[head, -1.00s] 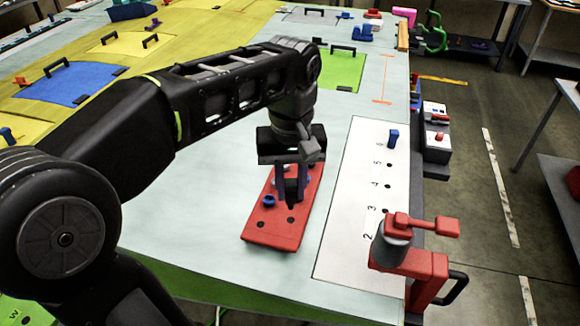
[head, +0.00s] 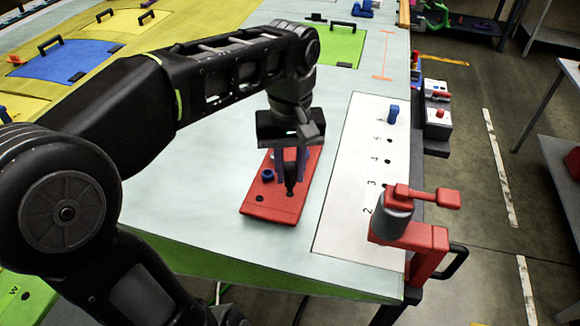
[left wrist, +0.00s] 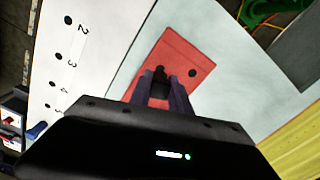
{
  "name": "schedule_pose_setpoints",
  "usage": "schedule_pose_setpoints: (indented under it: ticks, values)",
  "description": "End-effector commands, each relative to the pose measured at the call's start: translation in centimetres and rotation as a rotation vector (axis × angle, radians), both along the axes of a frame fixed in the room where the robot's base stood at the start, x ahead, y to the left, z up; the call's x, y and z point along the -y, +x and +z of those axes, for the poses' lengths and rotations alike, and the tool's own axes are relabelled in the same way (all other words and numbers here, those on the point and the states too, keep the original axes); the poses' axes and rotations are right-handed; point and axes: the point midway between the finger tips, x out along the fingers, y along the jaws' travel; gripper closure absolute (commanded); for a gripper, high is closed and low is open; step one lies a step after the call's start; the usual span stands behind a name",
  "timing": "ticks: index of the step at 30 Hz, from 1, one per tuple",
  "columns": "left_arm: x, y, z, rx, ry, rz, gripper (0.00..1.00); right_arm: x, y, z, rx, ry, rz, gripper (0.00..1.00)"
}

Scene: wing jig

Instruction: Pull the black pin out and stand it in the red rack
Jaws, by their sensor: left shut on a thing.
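The red rack (head: 258,211) is a flat red block lying on the table, with holes in its top. It also shows in the left wrist view (left wrist: 191,55). A blue pin (head: 268,175) stands in it. My left gripper (head: 289,181) points down over the rack and is shut on the black pin (head: 290,187). The pin is upright, its lower end at the near right hole of the rack. I cannot tell how deep it sits. In the left wrist view the black pin (left wrist: 160,74) shows between the fingers over the rack. My right gripper is not in view.
A white numbered strip (head: 350,205) with holes lies right of the rack, with a blue pin (head: 393,114) near its far end. A red clamp (head: 428,240) stands at the table's right edge. Pale table (head: 200,190) left of the rack is clear.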

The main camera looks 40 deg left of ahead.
Motion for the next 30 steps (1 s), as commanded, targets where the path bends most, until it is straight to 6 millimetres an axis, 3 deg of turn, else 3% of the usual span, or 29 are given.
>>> schedule_pose_setpoints:
  ticks: [17, 30]
  values:
    - [0.2, -0.2, 0.0, 0.001, 0.001, 0.0, 1.0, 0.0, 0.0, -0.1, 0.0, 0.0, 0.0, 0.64]
    - [0.1, -0.2, -1.7, 0.0, 0.0, 0.0, 1.0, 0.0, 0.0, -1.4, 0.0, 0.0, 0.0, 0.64]
